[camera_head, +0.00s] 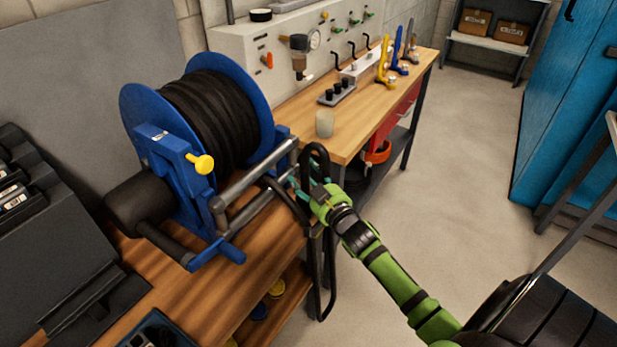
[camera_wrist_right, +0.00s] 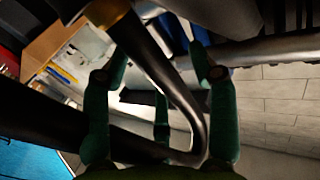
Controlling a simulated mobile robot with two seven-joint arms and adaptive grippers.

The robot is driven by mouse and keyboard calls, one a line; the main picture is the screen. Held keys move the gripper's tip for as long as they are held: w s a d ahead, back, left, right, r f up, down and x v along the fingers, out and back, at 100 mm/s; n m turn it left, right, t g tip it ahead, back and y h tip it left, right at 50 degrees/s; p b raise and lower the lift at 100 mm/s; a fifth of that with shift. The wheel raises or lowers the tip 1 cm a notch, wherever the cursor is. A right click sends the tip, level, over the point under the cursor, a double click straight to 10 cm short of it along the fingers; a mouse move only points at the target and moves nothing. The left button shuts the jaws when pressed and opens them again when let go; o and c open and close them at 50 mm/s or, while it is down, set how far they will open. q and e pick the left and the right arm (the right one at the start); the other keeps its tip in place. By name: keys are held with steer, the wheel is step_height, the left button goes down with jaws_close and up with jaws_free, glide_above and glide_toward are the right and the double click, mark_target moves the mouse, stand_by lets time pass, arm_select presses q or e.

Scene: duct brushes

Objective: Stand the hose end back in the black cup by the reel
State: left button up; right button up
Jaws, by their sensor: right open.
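The black hose (camera_head: 212,118) is wound on the blue reel (camera_head: 183,165). A loose black length (camera_head: 318,158) loops up at the reel's right and hangs past the bench edge. My right gripper (camera_head: 303,190) is at this loose length, beside the roller bars. In the right wrist view its green fingers (camera_wrist_right: 160,100) are apart, with black hose (camera_wrist_right: 160,62) running between or just beyond them; contact cannot be told. A brass-coloured piece (camera_wrist_right: 104,12) shows at the top there. I cannot make out the black cup or clearly identify the hose end. My left gripper is out of view.
A translucent cup (camera_head: 325,123) stands on the wooden bench (camera_head: 365,122) behind my gripper. A grey block with black knobs (camera_head: 337,93) and coloured tools (camera_head: 386,64) lie farther along. Silver roller bars (camera_head: 255,175) are close to my gripper.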

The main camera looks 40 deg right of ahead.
steer(key=s+a, duration=0.1)
steer(key=s, duration=1.1)
steer(key=s+a+f+g, duration=0.1)
steer(key=s+f+g, duration=0.2)
steer(key=f, duration=0.7)
steer(key=s+a+f+g, duration=0.1)
steer(key=s+f+g, duration=0.15)
steer(key=f, duration=0.75)
steer(key=s+a+f+g, duration=0.2)
steer(key=s+f, duration=0.1)
steer(key=f, duration=0.8)
steer(key=s+a+f+n+g, duration=0.1)
steer(key=s+a+f+g, duration=0.2)
steer(key=s+f, duration=0.3)
steer(key=s+a+f+n+g+y, duration=0.1)
steer(key=s+f, duration=0.5)
steer(key=s, duration=0.7)
steer(key=s+a+f+n+g, duration=0.1)
steer(key=s+a+f+g, duration=0.3)
steer(key=s+f, duration=0.3)
steer(key=s+g, duration=0.1)
steer(key=s, duration=0.1)
steer(key=shift+s+a+y, duration=0.3)
